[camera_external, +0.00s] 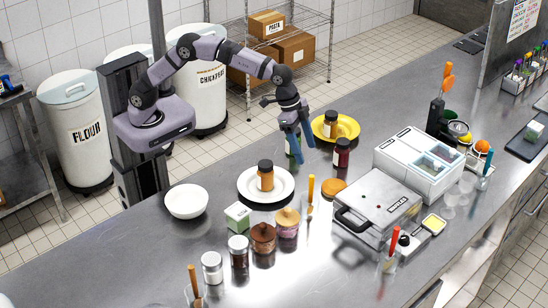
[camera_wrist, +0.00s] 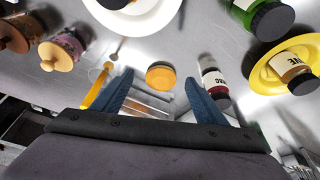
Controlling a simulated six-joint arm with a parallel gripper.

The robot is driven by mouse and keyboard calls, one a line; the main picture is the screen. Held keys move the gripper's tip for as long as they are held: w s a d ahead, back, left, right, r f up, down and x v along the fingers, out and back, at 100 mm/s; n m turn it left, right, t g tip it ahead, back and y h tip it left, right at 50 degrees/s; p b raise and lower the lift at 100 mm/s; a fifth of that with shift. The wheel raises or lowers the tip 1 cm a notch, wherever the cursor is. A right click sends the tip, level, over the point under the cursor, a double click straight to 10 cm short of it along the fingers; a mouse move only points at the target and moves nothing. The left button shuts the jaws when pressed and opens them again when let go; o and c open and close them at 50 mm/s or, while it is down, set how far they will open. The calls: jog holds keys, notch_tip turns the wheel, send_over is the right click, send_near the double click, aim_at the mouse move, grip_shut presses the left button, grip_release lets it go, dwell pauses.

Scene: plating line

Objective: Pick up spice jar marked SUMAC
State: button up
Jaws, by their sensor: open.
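A dark red jar with a black lid stands upright on the steel counter in the external view (camera_external: 342,152), right of my gripper. It also shows in the wrist view (camera_wrist: 214,80), beside the right finger; its label is partly legible and seems to end in "MAC". My gripper (camera_external: 304,154) points down over the counter with its blue fingers apart and nothing between them. In the wrist view my gripper (camera_wrist: 160,84) has its fingers spread, with the jar outside them.
A green jar (camera_wrist: 262,14) stands close to my gripper, partly hidden behind it externally. A yellow plate (camera_external: 350,127) bears another jar (camera_external: 330,124). A white plate (camera_external: 247,192) bears an orange jar (camera_external: 266,178). An orange round lid-like thing (camera_external: 334,188) and a press (camera_external: 378,205) lie nearer the front.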

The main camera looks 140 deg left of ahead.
jog(key=n+p, duration=0.1)
jog(key=p, duration=0.1)
send_over(339, 149)
jog(key=s, duration=0.4)
notch_tip(339, 149, down, 2)
jog(key=shift+y, duration=0.3)
jog(key=shift+p+x, duration=1.5)
jog(key=shift+x, duration=0.5)
jog(key=shift+w+p+x, duration=0.2)
jog(key=shift+p+x, duration=0.6)
jog(key=shift+x, duration=0.95)
jog(key=shift+a+r, duration=0.1)
jog(key=c, duration=1.3)
